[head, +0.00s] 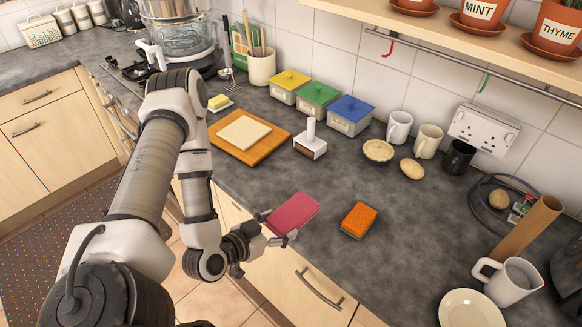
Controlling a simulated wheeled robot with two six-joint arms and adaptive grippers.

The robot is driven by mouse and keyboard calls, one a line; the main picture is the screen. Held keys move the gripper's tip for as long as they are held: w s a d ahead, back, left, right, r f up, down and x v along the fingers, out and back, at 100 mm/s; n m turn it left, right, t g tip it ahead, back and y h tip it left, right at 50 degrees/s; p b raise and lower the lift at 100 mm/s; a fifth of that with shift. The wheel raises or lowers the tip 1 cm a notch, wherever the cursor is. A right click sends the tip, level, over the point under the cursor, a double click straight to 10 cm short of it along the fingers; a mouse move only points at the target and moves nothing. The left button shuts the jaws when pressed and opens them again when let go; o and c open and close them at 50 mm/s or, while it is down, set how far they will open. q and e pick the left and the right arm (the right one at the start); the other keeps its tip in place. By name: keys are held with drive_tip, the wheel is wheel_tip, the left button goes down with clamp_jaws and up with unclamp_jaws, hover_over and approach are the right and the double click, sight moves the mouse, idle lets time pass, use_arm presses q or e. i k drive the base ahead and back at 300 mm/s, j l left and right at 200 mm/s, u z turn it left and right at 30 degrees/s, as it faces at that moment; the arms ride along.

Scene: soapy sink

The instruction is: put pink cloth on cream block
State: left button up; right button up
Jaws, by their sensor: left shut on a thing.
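The pink cloth (295,213) is a flat folded rectangle at the middle of the head view. My left gripper (276,228) is shut on its near left edge, at the front edge of the counter. The fingertips are partly hidden by the cloth. I cannot tell how high the cloth is above the counter. The cream block (243,133) is a flat pale square lying on an orange-brown board (223,141), farther back and to the left of the cloth. Its top is bare. My right gripper is not in view.
An orange and green sponge (359,219) lies right of the cloth. A white-handled block (310,143) stands right of the board. Yellow, green and blue lidded boxes (318,99) line the wall. A butter dish (219,104) sits behind the board. Grey counter (335,180) is clear between.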

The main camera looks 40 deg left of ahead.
sight(238, 135)
drive_tip(key=j, duration=1.75)
